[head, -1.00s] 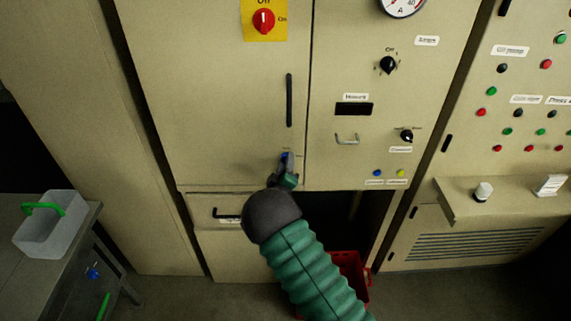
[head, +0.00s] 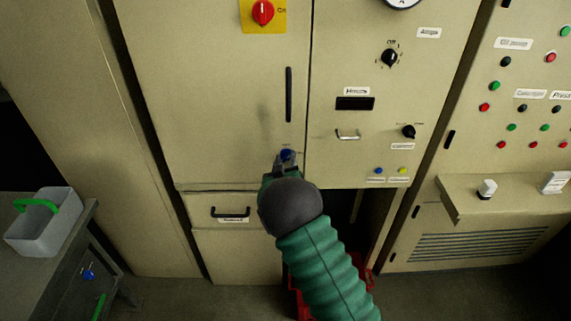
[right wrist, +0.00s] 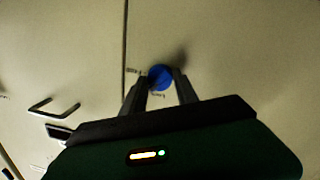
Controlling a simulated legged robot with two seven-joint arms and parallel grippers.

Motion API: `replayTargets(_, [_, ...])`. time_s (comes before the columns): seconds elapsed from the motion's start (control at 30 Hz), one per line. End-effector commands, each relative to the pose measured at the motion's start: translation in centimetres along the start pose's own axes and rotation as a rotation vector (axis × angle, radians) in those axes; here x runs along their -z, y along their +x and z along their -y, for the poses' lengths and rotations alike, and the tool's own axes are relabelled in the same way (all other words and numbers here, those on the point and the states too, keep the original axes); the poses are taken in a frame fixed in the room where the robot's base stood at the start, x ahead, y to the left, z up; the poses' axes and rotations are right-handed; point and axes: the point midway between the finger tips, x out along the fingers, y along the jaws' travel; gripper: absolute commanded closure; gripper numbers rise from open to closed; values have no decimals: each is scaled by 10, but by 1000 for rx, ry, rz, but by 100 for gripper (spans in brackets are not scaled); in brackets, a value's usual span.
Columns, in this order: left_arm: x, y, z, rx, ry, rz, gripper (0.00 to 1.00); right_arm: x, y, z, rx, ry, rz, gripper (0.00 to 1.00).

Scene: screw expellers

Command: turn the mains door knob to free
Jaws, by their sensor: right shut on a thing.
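The mains door knob is a small blue knob (head: 286,154) low on the tall beige cabinet door (head: 210,100), below the black vertical handle. It also shows in the right wrist view as a blue disc (right wrist: 160,77). My right gripper (head: 285,160) is at the knob, with one finger on each side of it, shut on it. The right wrist view shows the two dark fingers (right wrist: 162,88) flanking the knob. Small labels sit by the knob, too small to read. My left gripper is not in view.
A black vertical handle (head: 289,94) is above the knob. A red switch (head: 263,12) on a yellow plate is higher up. A drawer with a black handle (head: 231,212) is below. A grey bin (head: 45,232) with a green handle stands at left. A red crate (head: 297,300) is partly hidden behind my arm.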

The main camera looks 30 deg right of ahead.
Motion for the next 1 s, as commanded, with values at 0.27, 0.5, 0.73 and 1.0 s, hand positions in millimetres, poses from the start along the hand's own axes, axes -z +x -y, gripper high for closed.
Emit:
replayTargets(0.27, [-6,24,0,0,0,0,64,-7,-1,3,33,259,28,100])
replayTargets(0.5, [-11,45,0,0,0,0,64,-8,0,2,56,484,44,100])
replayTargets(0.73, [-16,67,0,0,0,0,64,-7,0,1,78,687,59,100])
replayTargets(1.0, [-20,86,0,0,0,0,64,-6,0,0,97,864,73,100])
